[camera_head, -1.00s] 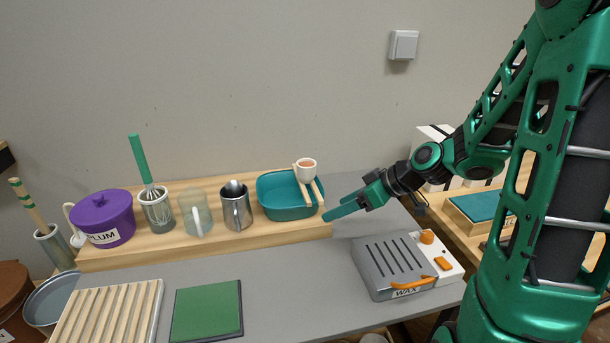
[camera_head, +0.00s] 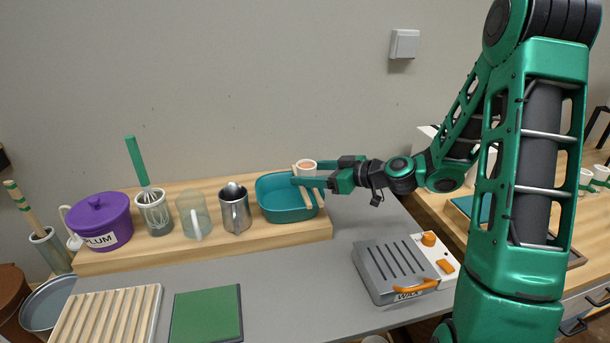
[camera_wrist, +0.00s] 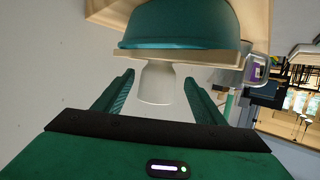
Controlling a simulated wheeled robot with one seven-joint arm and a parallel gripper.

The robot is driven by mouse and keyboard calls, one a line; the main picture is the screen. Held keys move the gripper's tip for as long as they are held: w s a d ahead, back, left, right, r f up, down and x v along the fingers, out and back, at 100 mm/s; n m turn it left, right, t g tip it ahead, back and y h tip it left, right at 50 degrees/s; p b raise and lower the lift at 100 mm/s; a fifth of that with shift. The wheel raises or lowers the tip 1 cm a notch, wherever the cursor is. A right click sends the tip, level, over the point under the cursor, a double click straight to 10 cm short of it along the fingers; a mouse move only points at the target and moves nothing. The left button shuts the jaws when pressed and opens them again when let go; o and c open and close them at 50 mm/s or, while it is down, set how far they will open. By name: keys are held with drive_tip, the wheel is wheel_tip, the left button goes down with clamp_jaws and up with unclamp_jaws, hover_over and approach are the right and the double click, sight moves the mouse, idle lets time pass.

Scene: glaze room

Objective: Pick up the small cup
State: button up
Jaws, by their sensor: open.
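The small cup (camera_head: 307,168) is white with a reddish-brown inside. It stands on light wooden strips (camera_head: 308,196) at the right end of a teal basin (camera_head: 274,196). My gripper (camera_head: 316,173) is open, with its two fingers reaching in from the right on either side of the cup. In the wrist view the cup (camera_wrist: 157,84) shows between the open fingers (camera_wrist: 158,92), with gaps on both sides. The basin (camera_wrist: 180,25) lies just beyond it in that view. The near finger hides part of the cup's lower side in the head view.
A metal pitcher (camera_head: 234,209), a glass jar (camera_head: 193,214), a whisk in a pot (camera_head: 154,212) and a purple lidded pot (camera_head: 101,221) stand left along the wooden riser (camera_head: 200,245). A grey wax heater (camera_head: 391,271) stands front right.

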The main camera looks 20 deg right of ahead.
drive_tip(key=shift+x, duration=2.75)
drive_tip(key=shift+w+d+r, duration=0.1)
drive_tip(key=shift+w+d, duration=0.05)
drive_tip(key=shift+d, duration=0.05)
drive_tip(key=c, duration=1.2)
